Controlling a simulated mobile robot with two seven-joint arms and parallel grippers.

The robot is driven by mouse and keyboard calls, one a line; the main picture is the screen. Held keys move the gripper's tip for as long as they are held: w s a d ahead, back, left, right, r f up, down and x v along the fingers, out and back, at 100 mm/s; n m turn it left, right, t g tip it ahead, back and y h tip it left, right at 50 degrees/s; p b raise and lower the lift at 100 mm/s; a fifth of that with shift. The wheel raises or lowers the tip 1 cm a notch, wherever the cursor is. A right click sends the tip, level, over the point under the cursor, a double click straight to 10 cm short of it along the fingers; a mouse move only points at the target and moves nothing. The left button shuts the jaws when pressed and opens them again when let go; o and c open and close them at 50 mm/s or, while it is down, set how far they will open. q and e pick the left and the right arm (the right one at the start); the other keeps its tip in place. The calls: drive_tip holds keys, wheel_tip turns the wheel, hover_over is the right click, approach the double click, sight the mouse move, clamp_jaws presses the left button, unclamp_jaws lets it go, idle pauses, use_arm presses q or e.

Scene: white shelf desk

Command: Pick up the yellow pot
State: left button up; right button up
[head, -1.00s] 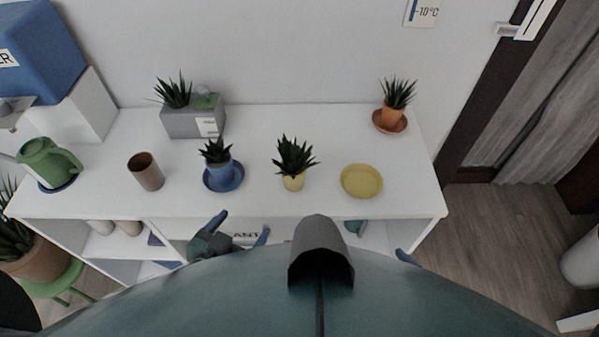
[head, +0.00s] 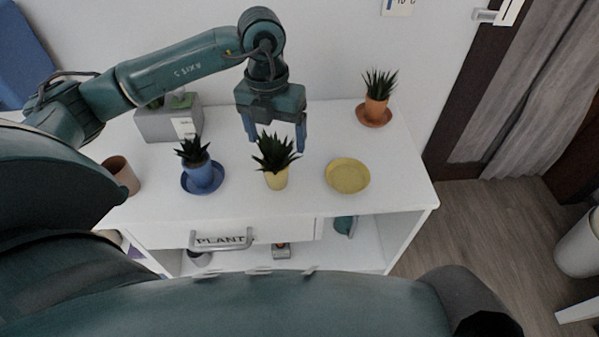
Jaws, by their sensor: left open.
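The yellow pot (head: 277,181) stands upright on the white desk top (head: 240,205), with a spiky green plant (head: 272,152) in it. My left gripper (head: 276,138) hangs over the plant, fingers pointing down. It is open, with one blue finger on the left of the leaves and one on the right. The fingertips are around leaf height, above the pot; I cannot tell whether they touch the leaves. Nothing is held. My right gripper is not in view.
A blue pot on a blue saucer (head: 187,185) stands to the left, and a brown cup (head: 121,175) further left. An empty yellow saucer (head: 347,176) lies to the right. An orange pot (head: 376,106) and a grey planter (head: 156,127) stand behind.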

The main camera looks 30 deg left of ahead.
sight(274, 161)
use_arm(q)
drive_tip(key=shift+y, duration=0.4)
drive_tip(key=f, duration=0.2)
drive_tip(key=a+f, duration=0.1)
drive_tip(key=f, duration=0.3)
drive_tip(key=shift+w+a+f, duration=0.15)
drive_tip(key=shift+w+f, duration=0.1)
drive_tip(key=shift+f, duration=0.05)
drive_tip(key=shift+w+f+p, duration=0.1)
drive_tip(key=shift+f+p, duration=0.45)
drive_tip(key=shift+f, duration=2.45)
drive_tip(key=shift+c, duration=0.2)
drive_tip(key=c, duration=1.3)
